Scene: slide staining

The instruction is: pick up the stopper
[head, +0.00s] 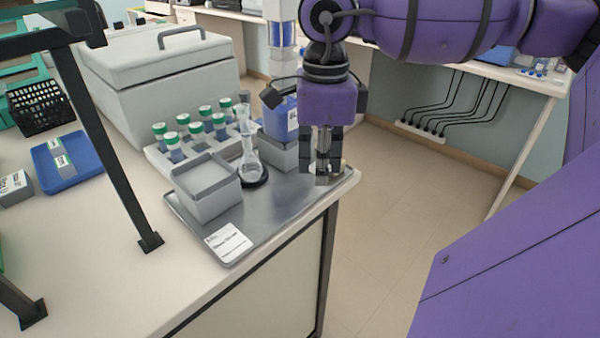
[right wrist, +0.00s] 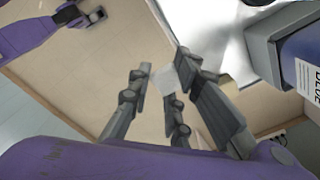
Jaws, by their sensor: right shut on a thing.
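My right gripper (head: 322,178) points down over the right corner of the metal tray (head: 285,205). In the right wrist view its fingers (right wrist: 166,88) are closed around a small, pale, translucent piece, the stopper (right wrist: 165,79). The fingers mostly hide the stopper in the head view, and I cannot tell whether it touches the tray. A glass flask (head: 250,165) stands on a dark ring to the left of the gripper. My left gripper (right wrist: 88,17) appears small at the top left of the right wrist view; its opening is unclear.
A blue-labelled bottle (head: 281,119) stands close behind the gripper. A grey box (head: 206,187) and a rack with several green-capped tubes (head: 172,140) are left of the flask. A label card (head: 228,242) lies on the tray's front. The bench edge is just right of the tray.

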